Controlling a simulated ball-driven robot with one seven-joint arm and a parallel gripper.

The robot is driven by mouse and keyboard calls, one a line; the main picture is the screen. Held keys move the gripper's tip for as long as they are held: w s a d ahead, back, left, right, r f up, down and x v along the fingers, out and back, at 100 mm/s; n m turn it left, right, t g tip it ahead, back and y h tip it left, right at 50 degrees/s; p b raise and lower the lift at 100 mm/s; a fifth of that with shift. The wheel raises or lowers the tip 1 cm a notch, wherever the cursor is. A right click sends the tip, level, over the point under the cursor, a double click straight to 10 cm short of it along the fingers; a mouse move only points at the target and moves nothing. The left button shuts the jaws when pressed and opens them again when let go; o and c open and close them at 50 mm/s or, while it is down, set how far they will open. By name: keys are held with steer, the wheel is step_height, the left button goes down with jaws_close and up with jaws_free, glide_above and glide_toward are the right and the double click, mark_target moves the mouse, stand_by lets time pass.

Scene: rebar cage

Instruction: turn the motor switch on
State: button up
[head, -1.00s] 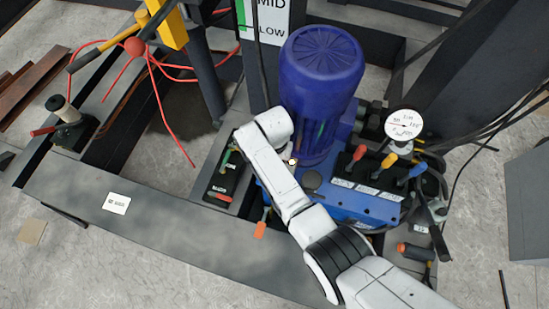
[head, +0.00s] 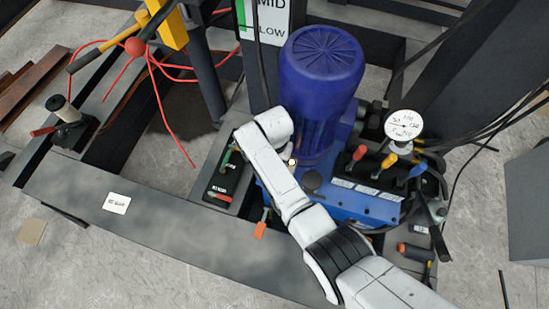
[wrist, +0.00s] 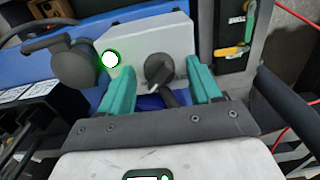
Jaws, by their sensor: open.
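The motor switch appears to be the dark round knob (wrist: 158,70) with a pale pointer mark, on a light grey plate in the wrist view. My gripper (wrist: 160,76) is open, with one teal finger on each side of the knob and gaps between. I cannot tell whether either finger touches it. A bright white lamp with a green ring (wrist: 110,60) sits on the same plate; it also shows beside my arm in the head view (head: 292,162). In the head view my arm hides the knob and my fingers.
A blue motor (head: 321,90) stands behind my arm. A blue valve block (head: 362,204) with red, yellow and blue-tipped levers and a pressure gauge (head: 404,125) are to the right. A black panel (head: 225,178) with a green handle lies left. Red cables (head: 155,90) hang further left.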

step_height(320, 180, up, 11)
steer(key=p, duration=0.2)
stand_by(0.4)
steer(key=shift+f, duration=0.15)
stand_by(0.3)
